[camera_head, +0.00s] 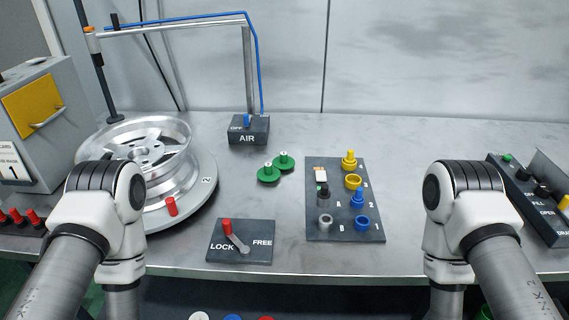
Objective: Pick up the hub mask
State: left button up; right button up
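Two green discs with upright knobs stand close together on the bench, a front one (268,173) and a back one (284,162). They look like possible hub masks, but I cannot tell for sure which thing is the hub mask. A silver wheel (150,150) lies on a round grey turntable (205,190) at the left, its hub and bolt holes facing up with no cover seen on them. Both my arms show only their upper links and bend downward at the bottom of the view. Neither gripper is in view.
A grey cabinet (70,90) with a yellow door stands left. A LOCK/FREE lever panel (241,241), an AIR box (248,130) and a dark board (316,231) with blue, yellow and grey fittings are on the bench. A button console (530,200) is right. The bench between board and console is clear.

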aim_at(283, 162)
jog(key=k+l+z, duration=0.55)
jog(key=l, duration=0.3)
